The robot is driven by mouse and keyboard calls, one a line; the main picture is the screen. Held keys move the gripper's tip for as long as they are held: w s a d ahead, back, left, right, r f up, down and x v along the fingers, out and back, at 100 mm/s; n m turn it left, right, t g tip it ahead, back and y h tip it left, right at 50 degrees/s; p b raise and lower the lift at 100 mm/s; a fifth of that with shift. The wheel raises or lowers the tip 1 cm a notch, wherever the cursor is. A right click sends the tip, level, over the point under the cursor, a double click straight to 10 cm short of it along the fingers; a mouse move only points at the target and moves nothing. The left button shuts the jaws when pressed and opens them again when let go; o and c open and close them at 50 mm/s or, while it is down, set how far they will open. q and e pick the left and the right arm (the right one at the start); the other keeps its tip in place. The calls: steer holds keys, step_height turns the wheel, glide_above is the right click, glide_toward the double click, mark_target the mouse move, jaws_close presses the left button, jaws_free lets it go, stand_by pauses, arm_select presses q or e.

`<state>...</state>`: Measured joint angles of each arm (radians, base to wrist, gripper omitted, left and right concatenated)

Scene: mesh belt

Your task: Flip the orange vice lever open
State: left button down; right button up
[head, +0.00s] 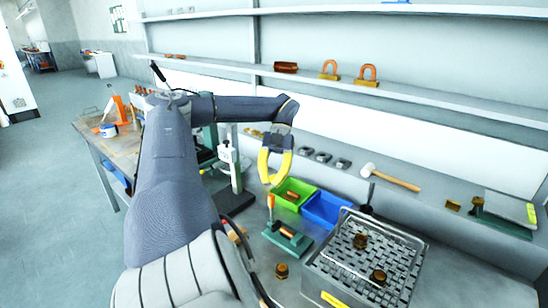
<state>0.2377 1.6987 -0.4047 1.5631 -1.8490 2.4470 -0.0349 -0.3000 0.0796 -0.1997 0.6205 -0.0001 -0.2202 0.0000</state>
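A green vice (288,238) sits on the grey bench top, with an orange part lying across it. A thin orange lever (270,205) stands upright at its back left end. My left gripper (271,184) has yellow fingers and hangs above and behind the vice, pointing down. In the picture its tips are just above the lever's top, and no contact shows. The fingers curve toward each other, and I cannot tell whether the tips meet. No object shows between them. My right gripper is not in view.
Green (293,193) and blue (325,208) bins stand behind the vice. A metal mesh basket (318,270) with brown parts is to its right. A mallet (392,179) lies farther back. A shelf (400,90) runs above. A wooden bench (95,140) with orange tools stands at left.

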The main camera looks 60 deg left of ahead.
arm_select(q)
steer(key=shift+v, duration=2.5)
steer(key=shift+s+r, duration=0.1)
steer(key=shift+r, duration=0.1)
